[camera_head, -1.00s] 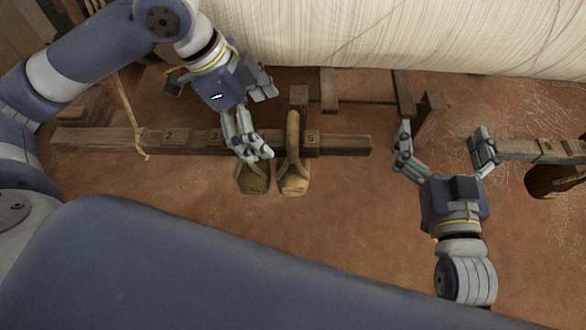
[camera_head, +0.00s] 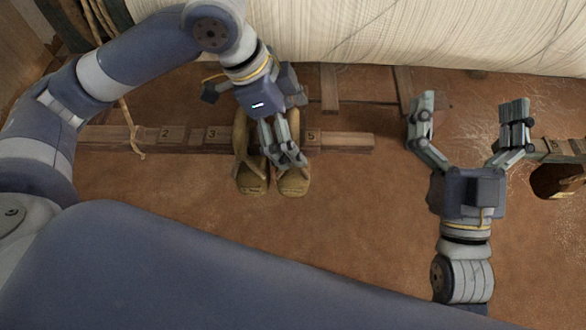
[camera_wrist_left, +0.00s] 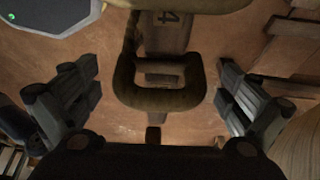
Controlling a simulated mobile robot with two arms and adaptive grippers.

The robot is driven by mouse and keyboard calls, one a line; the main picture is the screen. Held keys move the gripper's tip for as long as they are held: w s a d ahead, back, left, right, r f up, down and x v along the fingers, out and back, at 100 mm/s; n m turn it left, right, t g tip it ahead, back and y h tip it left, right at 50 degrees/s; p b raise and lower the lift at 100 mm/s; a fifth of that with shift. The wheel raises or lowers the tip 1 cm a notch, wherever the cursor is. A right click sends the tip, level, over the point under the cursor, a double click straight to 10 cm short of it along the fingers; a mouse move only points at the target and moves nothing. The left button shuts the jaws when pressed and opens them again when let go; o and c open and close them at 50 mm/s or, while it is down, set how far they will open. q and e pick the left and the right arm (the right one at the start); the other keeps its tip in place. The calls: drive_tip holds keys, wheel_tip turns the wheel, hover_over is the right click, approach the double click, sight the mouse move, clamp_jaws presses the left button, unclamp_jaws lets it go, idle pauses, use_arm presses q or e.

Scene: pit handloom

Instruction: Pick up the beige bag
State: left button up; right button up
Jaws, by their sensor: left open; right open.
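Two small bags with tall loop handles hang side by side at the numbered wooden beam in the head view. The lighter, beige bag (camera_head: 294,184) is on the right; the olive-brown bag (camera_head: 251,183) is on the left. My left gripper (camera_head: 285,160) is above them and hides the beige bag's handle. In the left wrist view its fingers (camera_wrist_left: 160,85) are spread and empty, with a loop handle (camera_wrist_left: 165,98) between them, apart from both; I cannot tell which bag it belongs to. My right gripper (camera_head: 468,125) is open and empty, well to the right.
The wooden beam (camera_head: 345,141) runs across behind the bags. Stretched pale warp threads (camera_head: 400,30) lie beyond it. Another brown bag (camera_head: 555,180) hangs at a second beam on the far right. The earthen floor (camera_head: 190,185) in front is clear.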

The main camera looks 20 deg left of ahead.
use_arm(q)
drive_tip(key=c, duration=1.9)
drive_tip(key=shift+c, duration=0.2)
